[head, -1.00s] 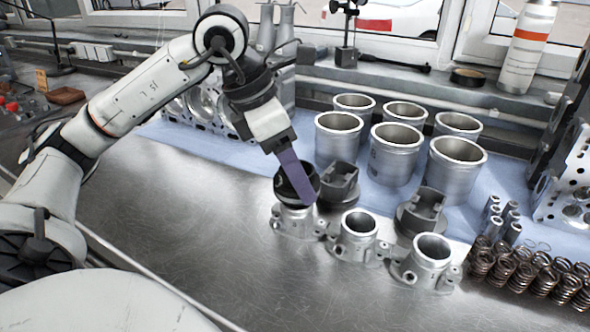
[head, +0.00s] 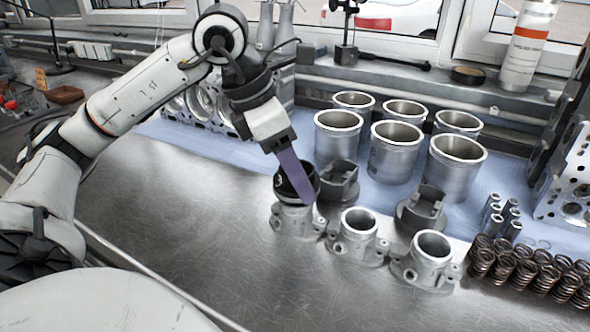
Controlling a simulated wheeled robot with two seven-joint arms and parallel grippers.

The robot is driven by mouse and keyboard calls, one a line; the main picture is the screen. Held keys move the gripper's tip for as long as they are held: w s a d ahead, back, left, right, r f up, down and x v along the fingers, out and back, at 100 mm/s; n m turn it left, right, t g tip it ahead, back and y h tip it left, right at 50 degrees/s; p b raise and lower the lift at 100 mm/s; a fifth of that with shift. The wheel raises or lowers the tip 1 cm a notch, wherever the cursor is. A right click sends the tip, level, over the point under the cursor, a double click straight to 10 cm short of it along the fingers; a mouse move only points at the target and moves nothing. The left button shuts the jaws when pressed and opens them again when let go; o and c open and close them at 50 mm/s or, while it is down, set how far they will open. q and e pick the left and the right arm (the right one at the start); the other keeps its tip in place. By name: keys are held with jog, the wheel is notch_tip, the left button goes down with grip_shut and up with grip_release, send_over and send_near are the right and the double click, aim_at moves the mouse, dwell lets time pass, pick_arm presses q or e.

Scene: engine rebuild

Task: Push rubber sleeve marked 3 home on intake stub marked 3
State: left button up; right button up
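The black rubber sleeve (head: 283,190) carries a pale 3 on its side in the head view. It sits at the top of the leftmost intake stub (head: 293,224), slightly tilted. I cannot tell how far it is over the stub's rim, and no number is readable on the stub. My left gripper (head: 303,200) comes down from above with its purple finger across the sleeve. It appears shut on the sleeve; the other finger is hidden. My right gripper is not in view.
Two bare stubs, a middle one (head: 357,226) and a right one (head: 431,249), stand beside it. Dark grey parts (head: 338,186) (head: 422,213) stand close behind. Several cylinder liners (head: 395,152) are at the back, springs (head: 520,269) at right. The bench (head: 190,235) front left is clear.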

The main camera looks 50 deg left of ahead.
pick_arm(q)
jog(key=shift+f+b, duration=0.65)
jog(key=shift+f, duration=0.1)
dwell(0.5)
jog(key=shift+f+b, duration=0.3)
jog(key=shift+f, duration=0.05)
jog(key=o, duration=0.5)
jog(key=shift+c, duration=0.2)
jog(key=c, duration=0.4)
